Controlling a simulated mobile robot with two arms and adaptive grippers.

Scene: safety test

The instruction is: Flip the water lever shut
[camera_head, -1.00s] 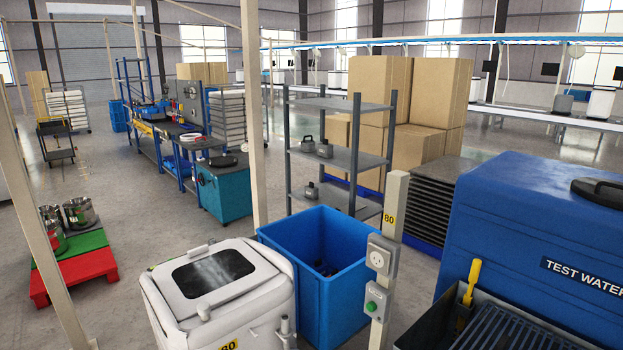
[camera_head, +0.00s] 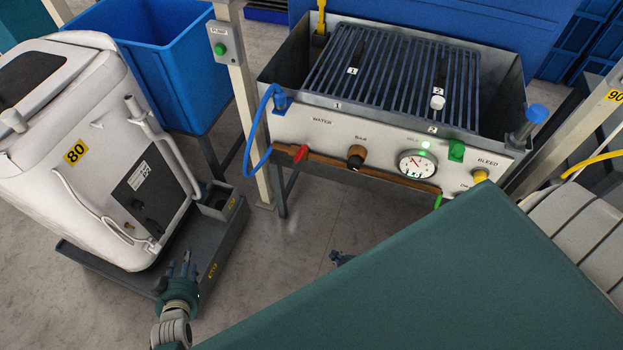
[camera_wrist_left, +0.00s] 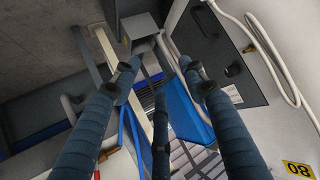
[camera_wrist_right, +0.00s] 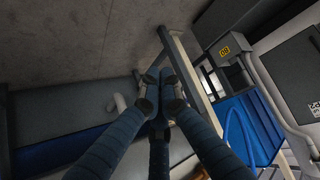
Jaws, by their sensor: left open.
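The water lever (camera_head: 300,153) has a short red handle. It sits below the WATER label at the left of the test bench's front panel (camera_head: 335,128), by a brown pipe, and stands slanted. My left gripper (camera_head: 183,264) is open and empty, low in front of the white machine, left of and well apart from the lever. Its spread fingers show in the left wrist view (camera_wrist_left: 157,75). My right gripper (camera_head: 341,258) is mostly hidden behind a teal surface; in the right wrist view (camera_wrist_right: 161,82) its fingertips are close together with nothing seen between them.
A white machine (camera_head: 110,110) on a grey tray base stands at left, with a blue bin (camera_head: 160,60) behind. A post with a green button (camera_head: 221,49) and a blue hose (camera_head: 250,140) are left of the lever. The panel also has a black knob (camera_head: 356,157) and gauge (camera_head: 417,164).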

